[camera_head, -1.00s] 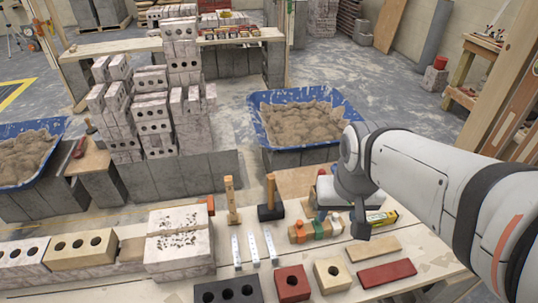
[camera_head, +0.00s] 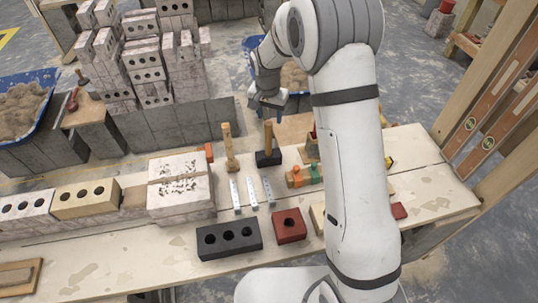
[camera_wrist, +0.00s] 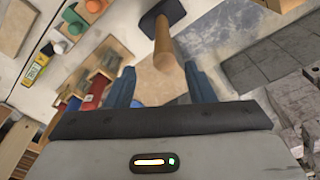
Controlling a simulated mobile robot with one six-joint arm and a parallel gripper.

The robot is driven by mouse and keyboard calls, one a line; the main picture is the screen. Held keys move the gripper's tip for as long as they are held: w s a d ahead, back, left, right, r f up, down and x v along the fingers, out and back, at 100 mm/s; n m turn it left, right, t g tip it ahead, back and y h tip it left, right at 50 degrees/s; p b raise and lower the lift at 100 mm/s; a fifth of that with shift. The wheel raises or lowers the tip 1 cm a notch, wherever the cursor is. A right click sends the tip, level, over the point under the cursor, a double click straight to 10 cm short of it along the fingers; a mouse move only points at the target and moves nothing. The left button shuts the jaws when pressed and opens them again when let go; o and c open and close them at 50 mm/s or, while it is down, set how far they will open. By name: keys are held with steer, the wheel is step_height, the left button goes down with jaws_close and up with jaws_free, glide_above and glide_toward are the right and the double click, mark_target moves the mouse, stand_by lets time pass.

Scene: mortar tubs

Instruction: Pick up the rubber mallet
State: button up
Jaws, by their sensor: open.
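The rubber mallet has a black head (camera_head: 268,158) resting on the workbench and a wooden handle (camera_head: 268,135) standing up from it. My gripper (camera_head: 268,106) is above the top of that handle, pointing down. In the wrist view the mallet's handle (camera_wrist: 164,46) points toward the camera, with its end just ahead of the gap between my open fingers (camera_wrist: 161,82). The fingers hold nothing. A similar wooden-handled tool (camera_head: 229,147) stands just left of the mallet.
Several silver strips (camera_head: 252,192) lie in front of the mallet. A dark holed brick (camera_head: 229,239) and a red brick (camera_head: 289,226) sit nearer. Orange and green items (camera_head: 305,175) lie to the right. My arm hides part of the bench's right side.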

mark_target(269, 128)
steer(key=f, duration=0.2)
steer(key=f+p, duration=0.1)
steer(key=f, duration=0.2)
steer(key=w+f, duration=0.1)
steer(key=f, duration=0.2)
steer(key=shift+w+a+r, duration=0.1)
jaws_close()
stand_by(0.4)
